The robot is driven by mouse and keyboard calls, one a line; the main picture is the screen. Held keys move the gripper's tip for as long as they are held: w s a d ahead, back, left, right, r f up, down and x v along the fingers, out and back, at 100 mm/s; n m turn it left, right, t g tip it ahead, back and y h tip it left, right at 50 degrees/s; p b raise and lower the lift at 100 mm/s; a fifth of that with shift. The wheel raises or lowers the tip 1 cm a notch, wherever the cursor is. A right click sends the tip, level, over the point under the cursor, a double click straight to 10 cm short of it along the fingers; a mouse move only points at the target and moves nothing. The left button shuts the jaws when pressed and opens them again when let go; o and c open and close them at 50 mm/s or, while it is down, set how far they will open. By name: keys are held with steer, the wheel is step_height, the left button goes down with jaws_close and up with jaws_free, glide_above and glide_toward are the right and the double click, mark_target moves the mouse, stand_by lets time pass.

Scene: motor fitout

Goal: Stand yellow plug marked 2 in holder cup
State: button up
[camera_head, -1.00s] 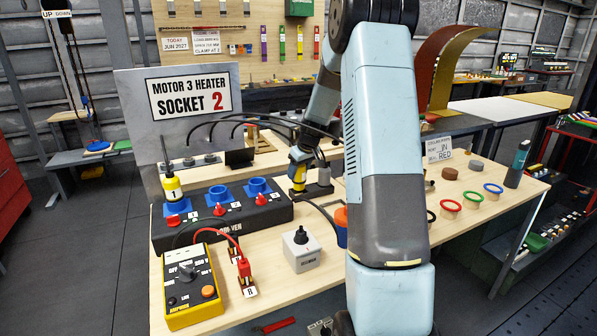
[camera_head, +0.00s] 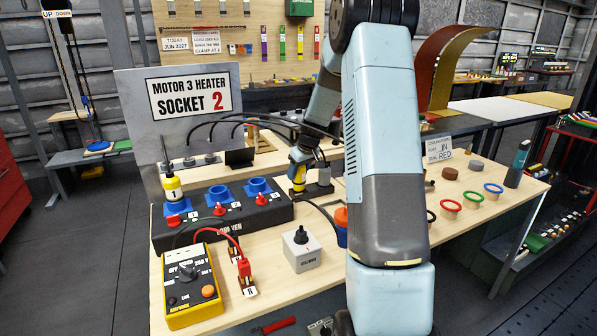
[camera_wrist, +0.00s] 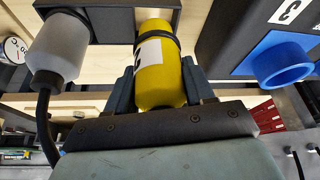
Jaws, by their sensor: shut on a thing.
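A yellow plug (camera_head: 298,171) with a dark band stands upright at the back of the bench, right of the black socket box. In the wrist view the yellow plug (camera_wrist: 160,75) carries a white label with a partly hidden dark mark. My gripper (camera_wrist: 161,92) is shut on it, one dark finger on each side. In the head view my gripper (camera_head: 303,157) is small and partly hidden by my arm. The plug's lower end is at a dark base; I cannot tell whether it touches. I cannot tell which thing is the holder cup.
The black box (camera_head: 212,236) has blue sockets; a yellow plug marked 1 (camera_head: 172,188) stands at the left one. A pale grey cylinder (camera_wrist: 58,52) with a black cable is close beside the held plug. A yellow meter (camera_head: 191,287) and a grey box (camera_head: 301,250) stand in front.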

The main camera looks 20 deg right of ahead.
mark_target(298, 179)
steer(key=shift+f, duration=1.75)
steer(key=o, duration=1.2)
steer(key=v, duration=1.3)
steer(key=shift+s+r, duration=0.15)
steer(key=shift+r, duration=0.1)
